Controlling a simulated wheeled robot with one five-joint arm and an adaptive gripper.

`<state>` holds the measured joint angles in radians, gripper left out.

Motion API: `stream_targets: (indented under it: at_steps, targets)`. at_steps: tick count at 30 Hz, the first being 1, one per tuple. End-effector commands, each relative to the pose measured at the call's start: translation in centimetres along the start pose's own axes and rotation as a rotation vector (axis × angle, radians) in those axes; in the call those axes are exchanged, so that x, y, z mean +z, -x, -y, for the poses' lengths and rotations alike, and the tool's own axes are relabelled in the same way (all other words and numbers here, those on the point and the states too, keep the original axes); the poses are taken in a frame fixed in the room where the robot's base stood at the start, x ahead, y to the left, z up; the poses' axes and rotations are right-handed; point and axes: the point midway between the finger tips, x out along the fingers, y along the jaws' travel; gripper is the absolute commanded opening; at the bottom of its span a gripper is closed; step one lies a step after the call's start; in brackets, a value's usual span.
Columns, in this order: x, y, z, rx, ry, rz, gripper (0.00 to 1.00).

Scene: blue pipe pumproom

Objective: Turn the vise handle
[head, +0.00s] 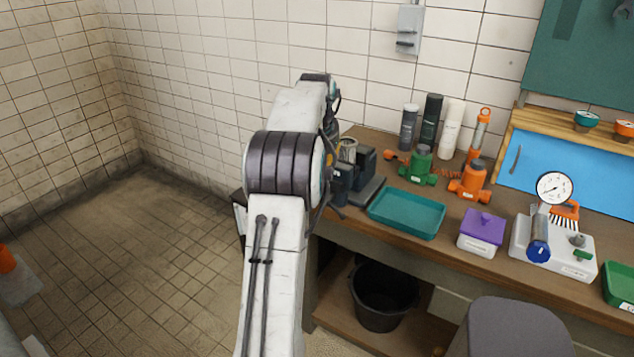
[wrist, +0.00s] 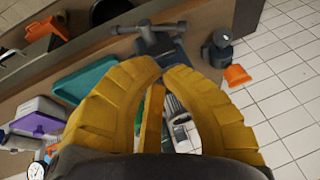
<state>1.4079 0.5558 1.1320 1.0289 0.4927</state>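The vise (head: 368,162) is dark blue-grey and stands at the left end of the workbench, partly hidden behind my arm in the head view. In the wrist view the vise (wrist: 168,48) is at the top middle, just beyond my fingertips. Its handle (wrist: 150,28) is a grey bar lying roughly across that picture. The fingertips appear apart from the handle. The head view hides most of the gripper behind the arm.
Near the vise are a teal tray (head: 407,213), a green valve-like part (head: 420,167), an orange one (head: 470,181) and several upright cylinders. A purple-lidded box (head: 481,231) and a gauge (head: 555,188) stand further right. A black bucket (head: 384,297) is below.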

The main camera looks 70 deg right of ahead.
Motion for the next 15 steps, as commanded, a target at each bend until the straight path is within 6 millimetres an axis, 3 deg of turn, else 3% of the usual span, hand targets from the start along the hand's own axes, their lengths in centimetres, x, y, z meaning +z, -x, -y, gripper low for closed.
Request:
stream_targets:
  at_steps: [9,15]
  targets:
    - [-0.1,-5.4,0.1,0.003,-0.001,0.006,0.0]
    - [0.1,-7.3,0.6,-0.002,-0.001,0.004,0.0]
